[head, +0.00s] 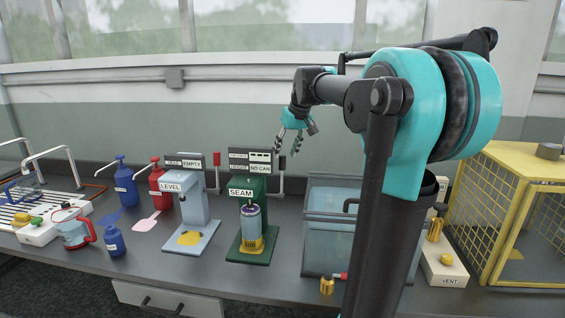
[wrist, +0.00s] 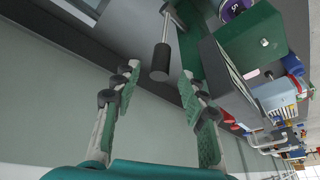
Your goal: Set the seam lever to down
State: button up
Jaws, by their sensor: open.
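The green SEAM machine (head: 246,190) stands on the bench, with a can (head: 250,221) on its yellow-fronted seat. In the wrist view the machine's green housing (wrist: 245,50) is at upper right. Its seam lever shows there as a dark cylindrical grip (wrist: 161,62) on a thin metal rod. In the head view the lever (head: 281,181) is at the machine's right side, its grip up. My gripper (head: 288,146) is open above the lever. In the wrist view the grip appears between my open fingertips (wrist: 158,75), with gaps on both sides; contact cannot be made out.
A sign (head: 259,168) behind the machine reads "NO CAN". The LEVEL machine (head: 192,205) with a red-gripped lever (head: 217,159) stands to the left. A clear tank (head: 325,240) stands to the right, then a VENT box (head: 447,270) and a yellow cage (head: 520,215).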

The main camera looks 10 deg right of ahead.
aim_at(284, 156)
jog(key=shift+x, duration=2.7)
jog(key=shift+c, duration=0.5)
grip_shut()
